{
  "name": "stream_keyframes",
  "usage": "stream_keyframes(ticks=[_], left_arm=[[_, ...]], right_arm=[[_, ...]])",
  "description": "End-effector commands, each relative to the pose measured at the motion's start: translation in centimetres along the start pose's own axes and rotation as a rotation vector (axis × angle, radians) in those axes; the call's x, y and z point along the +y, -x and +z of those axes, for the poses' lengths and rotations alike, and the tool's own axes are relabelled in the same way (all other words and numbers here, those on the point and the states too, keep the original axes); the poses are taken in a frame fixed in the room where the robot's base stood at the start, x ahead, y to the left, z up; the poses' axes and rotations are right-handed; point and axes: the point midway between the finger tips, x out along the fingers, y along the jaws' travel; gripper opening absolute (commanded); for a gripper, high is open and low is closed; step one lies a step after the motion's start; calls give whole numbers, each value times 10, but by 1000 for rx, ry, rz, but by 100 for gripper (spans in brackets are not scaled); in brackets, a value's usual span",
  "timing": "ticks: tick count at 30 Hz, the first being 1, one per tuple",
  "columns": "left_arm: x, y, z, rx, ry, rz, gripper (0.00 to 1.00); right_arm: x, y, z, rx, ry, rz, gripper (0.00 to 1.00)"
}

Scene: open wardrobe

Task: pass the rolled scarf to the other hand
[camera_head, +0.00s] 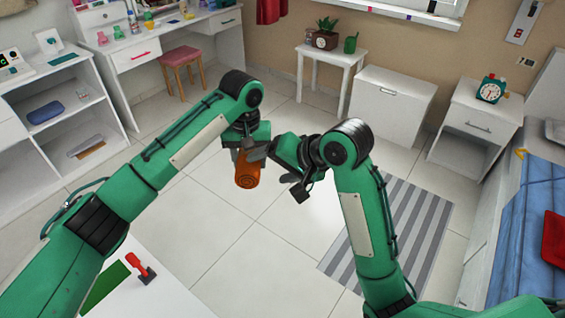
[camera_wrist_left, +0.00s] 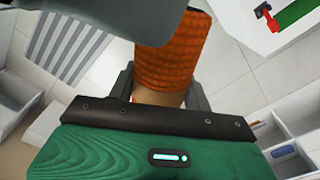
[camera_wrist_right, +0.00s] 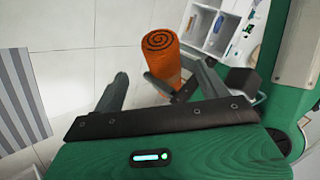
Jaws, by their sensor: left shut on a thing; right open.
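The rolled scarf (camera_head: 247,172) is an orange knitted roll, held in the air in the middle of the head view. My left gripper (camera_head: 248,150) is shut on it. In the left wrist view the scarf (camera_wrist_left: 165,68) stands up between the left fingers, and a dark grey part covers its upper left. My right gripper (camera_head: 277,168) is open, close to the scarf's right side. In the right wrist view the scarf (camera_wrist_right: 160,55) shows its spiral end, ahead of the spread fingers. I cannot tell whether the right fingers touch it.
Below the grippers is open tiled floor (camera_head: 215,225). A striped rug (camera_head: 400,225) lies to the right. A white table (camera_head: 160,295) with a red-handled tool (camera_head: 141,268) is at the lower left. A pink stool (camera_head: 180,57) and white furniture stand farther back.

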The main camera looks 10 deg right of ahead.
Motion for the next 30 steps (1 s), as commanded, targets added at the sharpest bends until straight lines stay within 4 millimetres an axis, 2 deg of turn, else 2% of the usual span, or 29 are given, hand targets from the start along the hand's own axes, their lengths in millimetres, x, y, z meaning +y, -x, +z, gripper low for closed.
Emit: stream_keyframes(ticks=[6,13,18,26,27,30], left_arm=[[0,0,0,0,0,0,27],[0,0,0,0,0,0,27],[0,0,0,0,0,0,27],[0,0,0,0,0,0,27],[0,0,0,0,0,0,27],[0,0,0,0,0,0,27]], right_arm=[[0,-44,1,-3,0,2,76],[0,-77,0,-1,0,0,76],[0,-87,0,0,1,0,76],[0,-89,0,1,1,0,76],[0,-89,0,1,1,0,74],[0,-88,0,1,1,0,54]])
